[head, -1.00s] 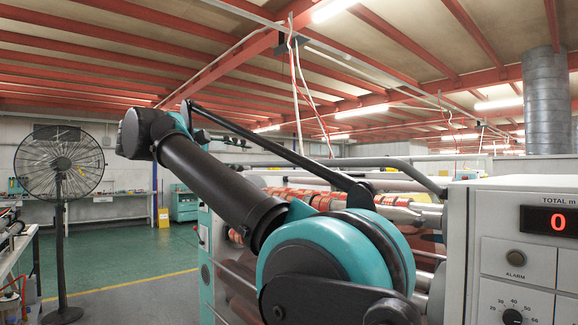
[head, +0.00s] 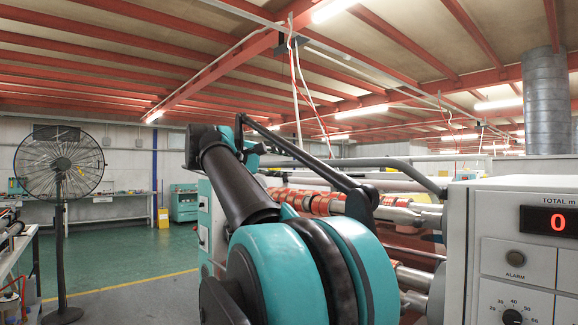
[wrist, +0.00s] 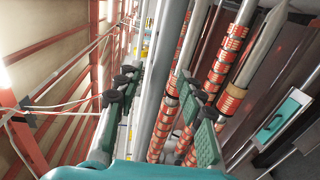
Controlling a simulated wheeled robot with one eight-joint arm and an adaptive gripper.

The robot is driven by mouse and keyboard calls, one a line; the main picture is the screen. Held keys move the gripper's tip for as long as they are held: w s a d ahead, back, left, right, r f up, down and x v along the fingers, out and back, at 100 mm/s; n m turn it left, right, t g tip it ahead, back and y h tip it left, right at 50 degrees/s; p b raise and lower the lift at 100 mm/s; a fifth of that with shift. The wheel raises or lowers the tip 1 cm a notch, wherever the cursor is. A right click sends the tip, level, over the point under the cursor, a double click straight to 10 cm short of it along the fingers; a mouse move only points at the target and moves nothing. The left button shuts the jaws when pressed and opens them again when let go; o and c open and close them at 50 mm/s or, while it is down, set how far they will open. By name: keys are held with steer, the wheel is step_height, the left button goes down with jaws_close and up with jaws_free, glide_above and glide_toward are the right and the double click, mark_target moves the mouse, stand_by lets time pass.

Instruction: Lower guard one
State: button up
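The guard looks like a long grey metal tube (head: 345,162) with a bent right end, raised along the top of the machine in the head view. In the wrist view a grey tube (wrist: 158,75), probably this guard, runs lengthwise between the fingers of my gripper (wrist: 155,78). The fingers, with green pads, are spread apart and I see no grip on the tube. I cannot tell how far the tube is from them in depth. In the head view my arm hides the gripper.
Rollers with red-and-white printed tape (head: 320,202) lie below the tube, also beside the right finger in the wrist view (wrist: 228,58). A control panel (head: 500,255) reading 0 stands close at the right.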

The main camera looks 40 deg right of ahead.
steer(key=shift+w+d+f, duration=0.15)
steer(key=shift+d, duration=1)
jaws_close()
